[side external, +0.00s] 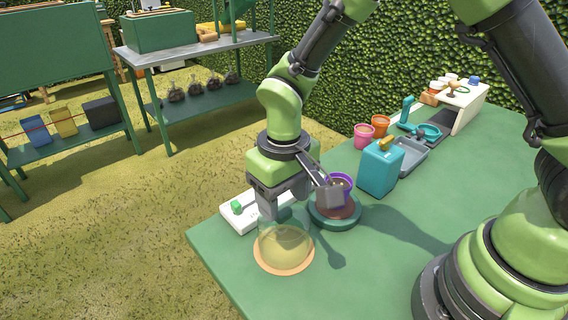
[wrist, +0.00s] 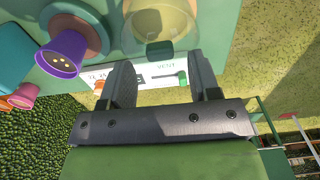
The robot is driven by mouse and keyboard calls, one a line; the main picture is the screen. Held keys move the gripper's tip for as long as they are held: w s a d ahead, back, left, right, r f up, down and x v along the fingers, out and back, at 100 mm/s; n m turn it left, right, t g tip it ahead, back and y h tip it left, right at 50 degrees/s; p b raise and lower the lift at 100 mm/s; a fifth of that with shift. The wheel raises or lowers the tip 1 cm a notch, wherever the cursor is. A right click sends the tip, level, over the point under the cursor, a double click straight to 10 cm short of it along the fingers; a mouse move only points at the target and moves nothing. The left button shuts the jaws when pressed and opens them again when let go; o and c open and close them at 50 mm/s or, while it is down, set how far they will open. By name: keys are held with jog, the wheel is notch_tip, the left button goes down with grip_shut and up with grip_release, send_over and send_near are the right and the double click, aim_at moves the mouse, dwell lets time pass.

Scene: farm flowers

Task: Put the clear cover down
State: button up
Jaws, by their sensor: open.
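The clear cover (side external: 284,240) is a see-through, yellowish dome. It stands upright over a round orange-tan disc (side external: 266,264) near the front left corner of the green table. In the wrist view the cover (wrist: 160,22) shows at the top, beyond the fingertips. My gripper (side external: 284,208) is just above the cover, fingers pointing down. Whether a fingertip touches the top of the cover cannot be told.
A purple pot (side external: 341,181) on a round stand (side external: 322,219) and a teal box (side external: 379,170) stand to the right. The table (side external: 345,277) is bare in front.

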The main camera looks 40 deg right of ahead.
notch_tip(320, 180, up, 10)
jog(key=shift+r, duration=0.25)
jog(key=s+d+r+m+t+y, duration=0.1)
jog(key=s+d+r+m+t, duration=0.1)
jog(key=s+d+r, duration=0.3)
jog(key=s+d+r+m+t+y, duration=0.1)
jog(key=s+d+r+t, duration=0.3)
jog(key=s, duration=0.5)
jog(key=shift+s+d+r+m+t, duration=0.4)
jog(key=shift+r+m+t, duration=0.1)
jog(key=shift+t, duration=0.1)
